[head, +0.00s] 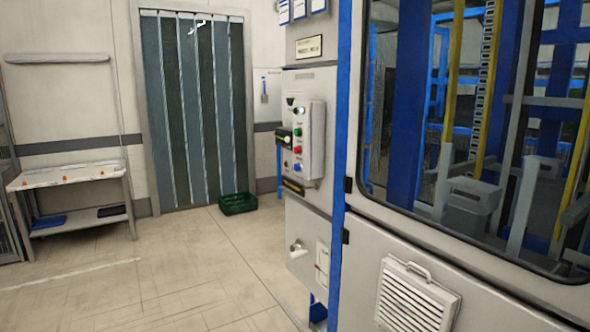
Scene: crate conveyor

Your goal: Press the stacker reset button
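A light grey control box (311,141) is mounted on the side of the stacker cabinet in the middle of the head view. Its face has a column of small controls: a dark one at the top, a green button (297,133), a red button (298,150) and a blue button (297,167). The labels are too small to read, so I cannot tell which is the reset button. Neither of my grippers is in view.
The stacker cabinet (450,262) with a large window fills the right side. A green crate (238,204) lies on the floor by the strip curtain (195,110). A workbench (72,178) stands at the left wall. The floor (170,270) at left and centre is clear.

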